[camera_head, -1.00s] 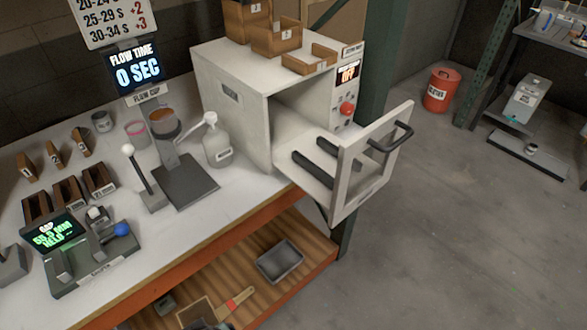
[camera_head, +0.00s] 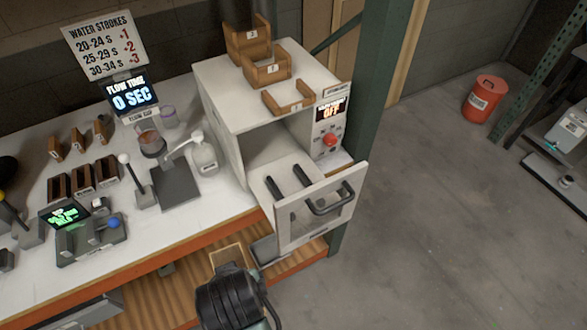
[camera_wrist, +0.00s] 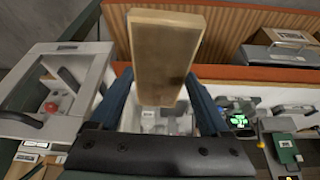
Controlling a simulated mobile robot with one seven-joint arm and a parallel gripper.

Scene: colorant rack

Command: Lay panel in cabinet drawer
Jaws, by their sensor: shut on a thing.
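My gripper (camera_wrist: 160,88) is shut on a tan rectangular panel (camera_wrist: 165,55), which stands out between the two blue fingers in the wrist view. In the head view the dark gripper is low at the centre, with a tan part of the panel (camera_head: 227,257) just beyond it. The white cabinet (camera_head: 240,105) stands on the bench. Its drawer (camera_head: 330,217) is pulled out, with two dark rails (camera_head: 274,189) inside and a dark handle on its front. The drawer holds no panel. It also shows at the left of the wrist view (camera_wrist: 85,75). The gripper is below and left of the drawer, apart from it.
Wooden bins (camera_head: 265,68) sit on the cabinet. A pump bottle (camera_head: 205,155), flow cup (camera_head: 150,143) and gauge (camera_head: 90,235) stand on the bench (camera_head: 185,220). A green post (camera_head: 375,90) rises behind the cabinet. The floor to the right is clear near the drawer.

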